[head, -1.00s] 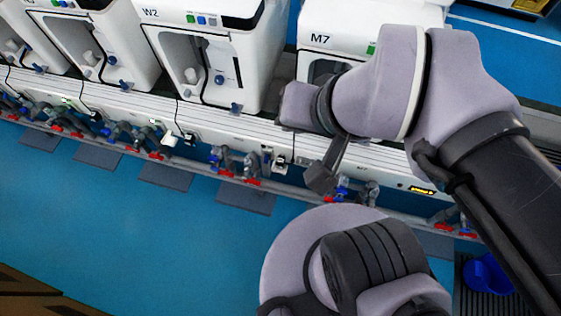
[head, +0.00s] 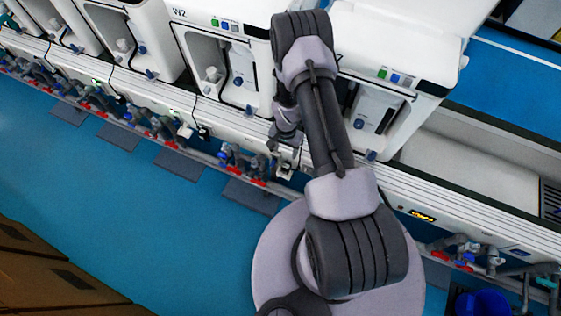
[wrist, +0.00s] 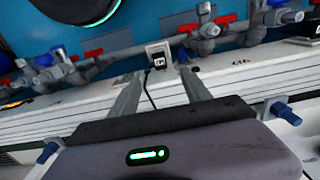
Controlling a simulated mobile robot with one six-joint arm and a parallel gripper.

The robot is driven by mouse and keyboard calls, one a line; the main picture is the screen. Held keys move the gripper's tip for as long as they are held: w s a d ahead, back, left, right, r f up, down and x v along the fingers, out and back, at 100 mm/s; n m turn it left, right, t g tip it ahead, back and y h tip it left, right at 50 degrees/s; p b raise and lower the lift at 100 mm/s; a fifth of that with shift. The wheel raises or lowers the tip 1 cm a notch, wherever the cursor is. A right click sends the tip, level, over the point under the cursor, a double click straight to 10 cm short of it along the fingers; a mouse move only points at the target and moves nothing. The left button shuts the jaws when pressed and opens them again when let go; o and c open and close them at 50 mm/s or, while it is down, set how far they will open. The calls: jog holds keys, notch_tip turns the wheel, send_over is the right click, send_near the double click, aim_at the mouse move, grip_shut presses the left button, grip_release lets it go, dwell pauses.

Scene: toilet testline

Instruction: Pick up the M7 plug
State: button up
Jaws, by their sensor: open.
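In the wrist view, a small dark-and-white plug fitting (wrist: 159,58) sits at the edge of the white bench rail. It has a pale marking, too small to read, and a thin dark cable runs from it between my fingers. I take it as the M7 plug; it also shows small in the head view (head: 286,169). My gripper (wrist: 161,76) is open, its two fingers pointing towards the fitting, one on each side in the picture. Nothing is held between them. In the head view my gripper (head: 274,142) is just above the fitting, partly hidden by my arm.
The W2 machine (head: 232,65) and a neighbouring white machine (head: 400,85) stand on the bench behind. Pipes with red and blue valves (head: 240,165) run along the bench front. Another white fitting (head: 187,130) is further left.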

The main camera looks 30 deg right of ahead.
jog(key=b, duration=0.4)
send_over(286, 167)
jog(key=f, duration=1)
jog(key=shift+a+f, duration=0.2)
notch_tip(286, 167, down, 5)
jog(key=b, duration=0.2)
jog(key=shift+f+b, duration=0.15)
jog(key=shift+b, duration=0.15)
grip_shut()
